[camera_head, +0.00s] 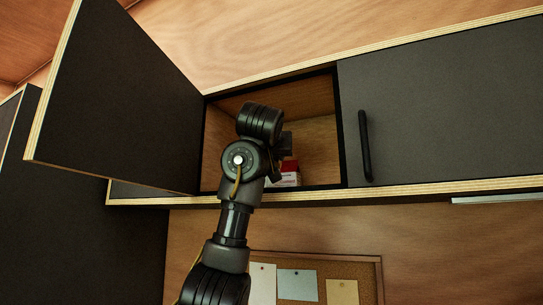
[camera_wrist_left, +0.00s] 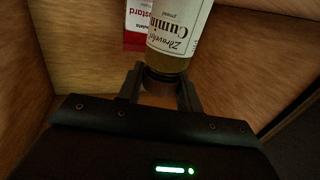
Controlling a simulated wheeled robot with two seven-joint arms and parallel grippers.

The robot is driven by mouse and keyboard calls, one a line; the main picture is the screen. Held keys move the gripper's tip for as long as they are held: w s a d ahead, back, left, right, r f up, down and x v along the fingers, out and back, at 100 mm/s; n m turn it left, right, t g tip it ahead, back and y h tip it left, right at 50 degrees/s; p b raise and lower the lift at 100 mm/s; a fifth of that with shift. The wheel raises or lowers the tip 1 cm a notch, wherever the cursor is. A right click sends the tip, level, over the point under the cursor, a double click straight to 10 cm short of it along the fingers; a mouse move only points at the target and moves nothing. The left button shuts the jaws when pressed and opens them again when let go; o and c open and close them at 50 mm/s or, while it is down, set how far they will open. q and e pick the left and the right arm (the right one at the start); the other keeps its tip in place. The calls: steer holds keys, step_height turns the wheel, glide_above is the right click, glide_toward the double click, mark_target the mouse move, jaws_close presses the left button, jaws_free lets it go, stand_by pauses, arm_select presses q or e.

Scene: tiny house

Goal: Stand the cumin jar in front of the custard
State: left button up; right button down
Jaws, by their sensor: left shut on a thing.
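The cumin jar (camera_wrist_left: 176,30) shows in the left wrist view with its label facing the camera. My left gripper (camera_wrist_left: 162,80) is shut on its dark lid end. The custard (camera_wrist_left: 134,40), a red and white pack, is just behind the jar in that view and partly covered by it. I cannot tell whether the two touch or whether the jar rests on the shelf. In the head view the custard (camera_head: 288,178) stands inside the open cabinet, partly hidden by my left arm. The jar is hidden there. My right gripper is not in view.
The wall cabinet (camera_head: 325,188) has its left door (camera_head: 125,100) swung wide open. Its right door (camera_head: 450,100) is shut, with a dark handle (camera_head: 365,145). Bare shelf room shows right of the custard. A cork board (camera_head: 370,280) hangs below.

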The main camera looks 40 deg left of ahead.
arm_select(q)
steer(key=shift+w+a+f, duration=0.1)
steer(key=shift+a+f, duration=0.05)
steer(key=shift+f, duration=0.3)
steer(key=shift+s+d, duration=0.2)
steer(key=shift+f, duration=0.1)
steer(key=o, duration=0.6)
steer(key=shift+f, duration=0.1)
steer(key=o, duration=0.4)
steer(key=shift+w+a, duration=0.1)
steer(key=shift+o, duration=0.2)
